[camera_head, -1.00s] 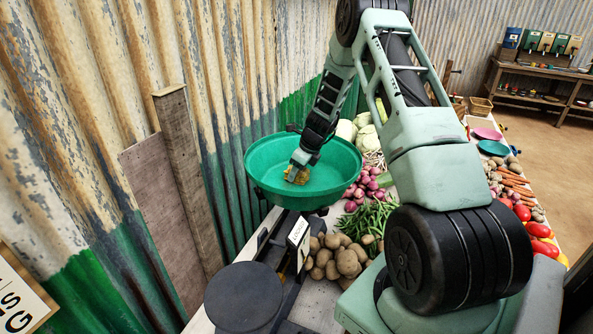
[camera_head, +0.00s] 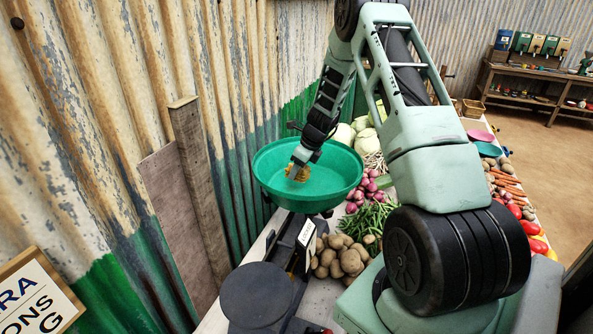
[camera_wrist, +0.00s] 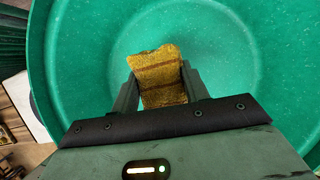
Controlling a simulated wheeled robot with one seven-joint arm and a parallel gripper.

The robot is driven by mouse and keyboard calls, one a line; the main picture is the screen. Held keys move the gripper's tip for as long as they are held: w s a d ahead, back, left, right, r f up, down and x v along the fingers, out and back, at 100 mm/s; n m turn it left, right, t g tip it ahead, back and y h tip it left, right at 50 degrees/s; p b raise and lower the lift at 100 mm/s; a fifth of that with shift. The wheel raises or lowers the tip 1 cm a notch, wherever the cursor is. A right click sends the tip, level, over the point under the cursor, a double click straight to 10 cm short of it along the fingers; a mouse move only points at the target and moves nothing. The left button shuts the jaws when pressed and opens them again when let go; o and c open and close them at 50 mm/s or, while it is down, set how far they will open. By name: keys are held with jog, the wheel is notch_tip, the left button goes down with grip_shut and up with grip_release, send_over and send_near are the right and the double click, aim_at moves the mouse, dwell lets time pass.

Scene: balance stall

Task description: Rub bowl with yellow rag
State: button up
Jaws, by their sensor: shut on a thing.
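The green bowl (camera_head: 340,196) sits on top of the dark balance scale (camera_head: 266,292) beside the corrugated wall. My gripper (camera_head: 297,172) is inside the bowl, pointing down and shut on the yellow rag (camera_head: 299,174). In the wrist view the rag (camera_wrist: 160,78) is held between the two fingers of my gripper (camera_wrist: 160,88), with the bowl (camera_wrist: 250,50) filling most of the picture around it. The rag is over the bowl's inner floor. I cannot tell whether it touches the surface.
Potatoes (camera_head: 340,260), green beans (camera_head: 368,219) and onions (camera_head: 362,190) lie close on the right of the bowl. Wooden boards (camera_head: 196,170) lean on the corrugated wall (camera_head: 110,110) at left. A shelf (camera_head: 530,85) stands far back right. My arm hides part of the table.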

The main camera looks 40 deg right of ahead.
jog(key=shift+r+p, duration=0.85)
jog(key=shift+r, duration=0.55)
jog(key=shift+a, duration=0.1)
